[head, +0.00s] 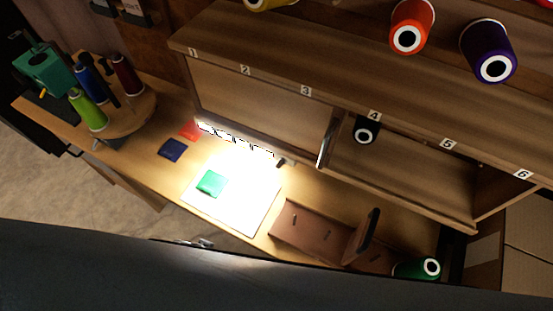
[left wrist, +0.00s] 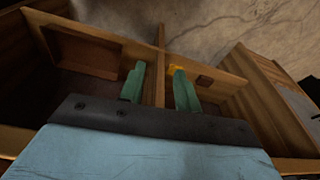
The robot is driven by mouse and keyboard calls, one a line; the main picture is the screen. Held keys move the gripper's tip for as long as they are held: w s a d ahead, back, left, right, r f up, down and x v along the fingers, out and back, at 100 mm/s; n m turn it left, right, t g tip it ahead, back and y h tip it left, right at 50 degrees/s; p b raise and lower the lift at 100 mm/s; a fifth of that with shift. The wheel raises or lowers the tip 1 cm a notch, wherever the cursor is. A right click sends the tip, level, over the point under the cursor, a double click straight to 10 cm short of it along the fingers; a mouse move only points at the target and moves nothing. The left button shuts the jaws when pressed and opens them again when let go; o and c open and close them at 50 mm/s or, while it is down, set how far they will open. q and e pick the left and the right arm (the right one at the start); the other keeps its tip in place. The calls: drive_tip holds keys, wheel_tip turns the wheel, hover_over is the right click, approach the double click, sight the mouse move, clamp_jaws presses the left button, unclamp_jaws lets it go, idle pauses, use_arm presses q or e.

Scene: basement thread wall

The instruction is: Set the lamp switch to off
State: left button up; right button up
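The lamp (head: 235,139) is a bright strip under the front of the shelf unit in the head view. It is lit and throws strong glare on the bench below. A small dark piece (head: 281,163) near the strip's right end may be its switch; its setting is too small to tell. My left gripper (left wrist: 159,84) shows in the left wrist view with two green fingers apart. Nothing is held between them; a wooden divider (left wrist: 160,55) shows beyond the gap. I cannot make out either gripper in the head view.
A pale mat (head: 259,206) with a green square (head: 211,183) lies under the light. A round stand (head: 129,116) with spools is at the left. A brown rack (head: 300,225) and a green spool (head: 418,269) are at the right front. Numbered shelves overhang the bench.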

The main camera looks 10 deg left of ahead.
use_arm(q)
wheel_tip(320, 180, up, 8)
drive_tip(key=w+t+p, duration=0.1)
drive_tip(key=w+p, duration=0.1)
drive_tip(key=w, duration=0.1)
drive_tip(key=m+t+h+p, duration=0.1)
drive_tip(key=t+h+p, duration=0.25)
drive_tip(key=t, duration=0.65)
approach(278, 167)
drive_tip(key=shift+g+h, duration=0.25)
drive_tip(key=shift+g, duration=0.05)
drive_tip(key=x, duration=0.9)
drive_tip(key=shift+w+a+r, duration=0.1)
drive_tip(key=shift+w+r, duration=0.1)
drive_tip(key=shift+w, duration=0.2)
use_arm(e)
drive_tip(key=r, duration=0.3)
drive_tip(key=w+r, duration=0.1)
drive_tip(key=r, duration=0.1)
drive_tip(key=shift+r, duration=0.3)
use_arm(q)
clamp_jaws()
